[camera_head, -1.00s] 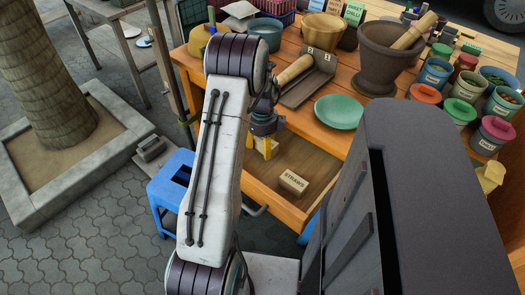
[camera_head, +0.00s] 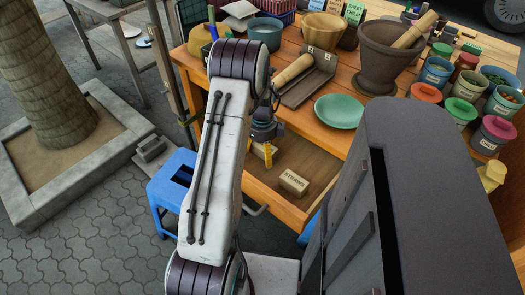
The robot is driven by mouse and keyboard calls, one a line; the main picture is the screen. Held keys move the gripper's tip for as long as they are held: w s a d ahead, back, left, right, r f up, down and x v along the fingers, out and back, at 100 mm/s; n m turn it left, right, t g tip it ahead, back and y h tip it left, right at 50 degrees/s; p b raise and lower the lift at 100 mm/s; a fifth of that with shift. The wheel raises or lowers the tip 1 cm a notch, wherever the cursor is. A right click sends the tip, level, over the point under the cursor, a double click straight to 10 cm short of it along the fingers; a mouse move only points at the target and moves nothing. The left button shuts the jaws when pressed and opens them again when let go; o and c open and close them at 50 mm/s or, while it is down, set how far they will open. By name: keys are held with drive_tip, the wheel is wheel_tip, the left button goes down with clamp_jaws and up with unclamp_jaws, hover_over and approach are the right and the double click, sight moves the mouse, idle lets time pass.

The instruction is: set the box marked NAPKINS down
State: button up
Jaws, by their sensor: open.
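My gripper (camera_head: 263,152) hangs over the left part of an open wooden drawer (camera_head: 310,163) in the table's front. Its yellow fingers are open, partly hidden by my arm. A small tan patch shows beside the fingers; it may be the box marked NAPKINS, but no such marking is readable and I cannot tell whether the fingers touch it. A tan box marked STRAWS (camera_head: 293,182) sits in the drawer to the right of my gripper, apart from it.
On the table above the drawer are a green plate (camera_head: 339,111), a dark tray with a wooden roller (camera_head: 304,78), a brown mortar (camera_head: 383,62) and several lidded tubs at the right. A blue stool (camera_head: 172,190) stands left of the drawer. The drawer floor around the STRAWS box is clear.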

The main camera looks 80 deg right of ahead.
sight(262, 148)
wheel_tip(262, 148, up, 12)
drive_tip(key=p, duration=0.1)
drive_tip(key=shift+r+p, duration=0.15)
drive_tip(key=shift+p, duration=0.15)
idle(0.4)
